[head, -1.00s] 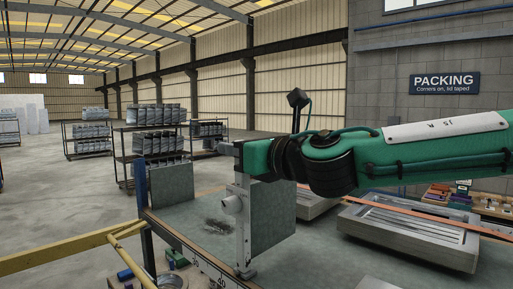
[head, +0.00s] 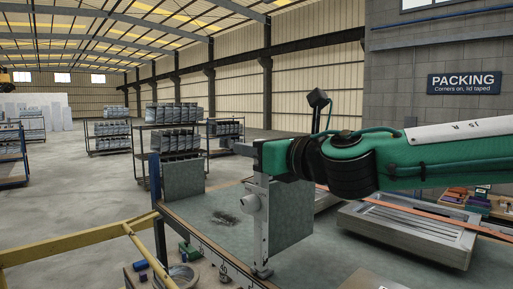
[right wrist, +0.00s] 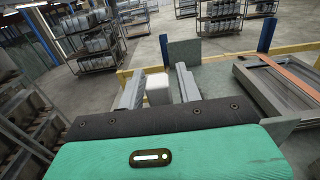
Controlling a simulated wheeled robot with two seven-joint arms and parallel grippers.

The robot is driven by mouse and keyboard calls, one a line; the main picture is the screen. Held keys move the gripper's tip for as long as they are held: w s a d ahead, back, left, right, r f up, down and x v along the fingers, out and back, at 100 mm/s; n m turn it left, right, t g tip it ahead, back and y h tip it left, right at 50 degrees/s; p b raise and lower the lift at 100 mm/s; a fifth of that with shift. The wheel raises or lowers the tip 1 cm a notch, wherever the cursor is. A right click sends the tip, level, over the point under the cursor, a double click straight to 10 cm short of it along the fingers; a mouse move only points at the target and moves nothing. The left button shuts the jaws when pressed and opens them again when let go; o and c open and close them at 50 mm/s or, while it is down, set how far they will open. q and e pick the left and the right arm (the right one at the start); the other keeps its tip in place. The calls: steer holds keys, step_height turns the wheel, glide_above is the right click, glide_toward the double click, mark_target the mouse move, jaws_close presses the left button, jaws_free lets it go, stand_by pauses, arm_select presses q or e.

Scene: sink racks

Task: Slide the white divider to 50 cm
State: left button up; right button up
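The pale upright post of the divider (head: 261,228), with a round knob on its near face, stands at the bench's front edge. Its grey-green panel (head: 292,212) extends behind it across the bench. My right gripper (head: 245,149) is at the top of the post, reaching in from the right. In the right wrist view a white block (right wrist: 158,90) sits between its two grey fingers (right wrist: 160,82). The fingers look parted, with a narrow gap at the block's right side. Scale numbers on the bench edge are not readable now. My left gripper is not in view.
A fixed-looking grey-green panel (head: 183,179) stands by a blue post at the bench's left end. The bench top (head: 210,208) between the panels is clear except for a dark smudge. A metal tray (head: 405,232) lies right. A yellow rail (head: 80,243) runs at left.

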steer(key=shift+o, duration=0.3)
steer(key=shift+w, duration=0.1)
steer(key=v, duration=1.3)
steer(key=shift+s+d, duration=0.2)
steer(key=shift+s, duration=0.1)
